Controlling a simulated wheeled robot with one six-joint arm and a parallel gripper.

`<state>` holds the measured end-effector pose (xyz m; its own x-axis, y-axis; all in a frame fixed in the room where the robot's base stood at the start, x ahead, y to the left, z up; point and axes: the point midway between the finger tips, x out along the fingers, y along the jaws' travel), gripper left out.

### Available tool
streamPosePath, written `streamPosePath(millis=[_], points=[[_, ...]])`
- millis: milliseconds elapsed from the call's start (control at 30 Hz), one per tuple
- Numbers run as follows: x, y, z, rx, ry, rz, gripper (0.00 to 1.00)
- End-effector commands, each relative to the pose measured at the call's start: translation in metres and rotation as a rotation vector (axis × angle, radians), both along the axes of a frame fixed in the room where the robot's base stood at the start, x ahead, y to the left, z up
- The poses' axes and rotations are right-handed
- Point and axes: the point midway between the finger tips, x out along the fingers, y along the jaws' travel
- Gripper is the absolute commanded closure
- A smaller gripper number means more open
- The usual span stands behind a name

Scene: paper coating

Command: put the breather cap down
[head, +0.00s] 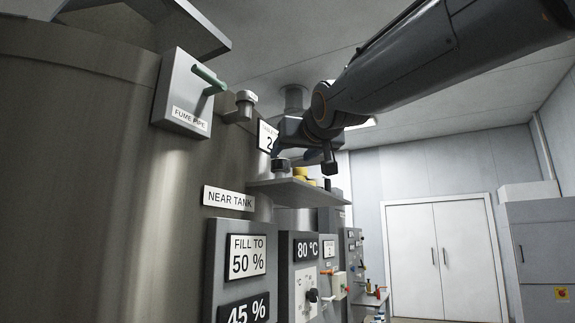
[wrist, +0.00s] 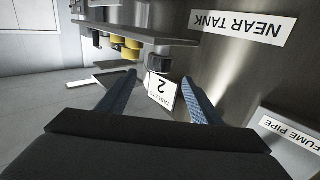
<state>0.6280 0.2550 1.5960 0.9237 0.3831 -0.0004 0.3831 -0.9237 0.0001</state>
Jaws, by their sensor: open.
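A short dark grey cylinder with a paler top, which looks like the breather cap (head: 281,165), stands upright at the near end of a metal shelf (head: 288,193) on the tank side. In the wrist view, which is upside down, the cap (wrist: 160,59) shows on the shelf (wrist: 130,35), between and just beyond the fingertips. My gripper (head: 301,160) is open, its two blue fingers (wrist: 159,77) spread apart with nothing held between them. I cannot tell whether a finger touches the cap.
Yellow pieces (head: 300,173) stand behind the cap on the shelf. A plate marked 2 (head: 267,137) is close to my gripper. The fume pipe box (head: 184,94) with a green handle and a grey pipe fitting (head: 245,100) jut from the tank. Floor space lies right.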

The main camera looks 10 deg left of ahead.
Motion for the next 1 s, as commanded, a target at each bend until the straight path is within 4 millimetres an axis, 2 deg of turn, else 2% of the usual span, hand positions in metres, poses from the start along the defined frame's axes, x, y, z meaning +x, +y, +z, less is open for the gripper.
streamPosePath(millis=[200, 500, 567, 633, 667, 767, 867, 900, 967, 1000], points=[[-0.019, -0.008, 0.000, 0.000, -0.001, 0.001, 0.41], [-0.023, -0.009, 0.000, 0.000, 0.001, 0.000, 0.41], [-0.020, -0.010, -0.005, -0.005, 0.009, -0.003, 0.41], [-0.013, -0.014, -0.024, -0.018, 0.039, -0.013, 0.41], [-0.009, -0.016, -0.036, -0.028, 0.059, -0.020, 0.41], [0.009, -0.031, -0.100, -0.069, 0.164, -0.055, 0.41], [0.023, -0.055, -0.186, -0.124, 0.309, -0.100, 0.41], [0.025, -0.067, -0.222, -0.143, 0.369, -0.119, 0.41], [0.024, -0.085, -0.275, -0.174, 0.464, -0.144, 0.41], [0.021, -0.097, -0.310, -0.191, 0.527, -0.161, 0.41]])
